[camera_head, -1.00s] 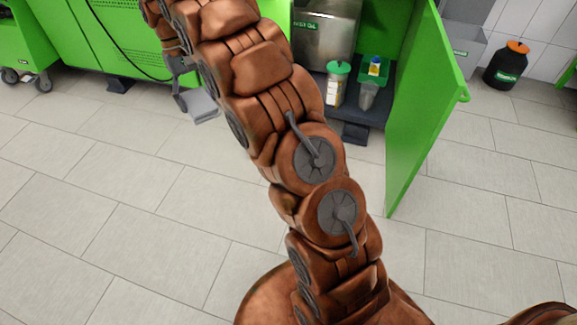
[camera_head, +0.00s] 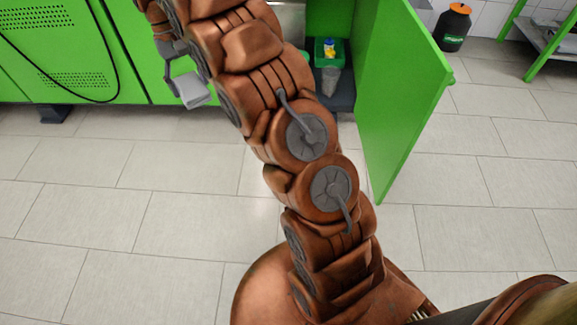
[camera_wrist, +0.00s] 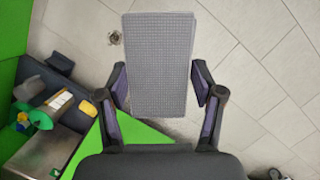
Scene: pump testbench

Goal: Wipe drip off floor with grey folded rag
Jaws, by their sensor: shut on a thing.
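My gripper (camera_wrist: 160,85) is shut on the grey folded rag (camera_wrist: 158,58), a flat waffle-textured rectangle reaching out past the fingers in the wrist view. In the head view the rag (camera_head: 191,90) hangs at my gripper (camera_head: 178,70), left of my arm and in front of the green cabinet. A small dark ringed mark (camera_wrist: 115,37) lies on the floor tiles left of the rag in the wrist view. It may be the drip, but it is too small to tell. No drip shows on the floor in the head view.
The open green cabinet door (camera_head: 402,85) juts out right of my arm. A green bin (camera_head: 328,50) stands on the dark cabinet shelf (camera_head: 341,92). A black canister with an orange cap (camera_head: 454,27) stands at the back right. Open tiled floor (camera_head: 140,215) lies in front.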

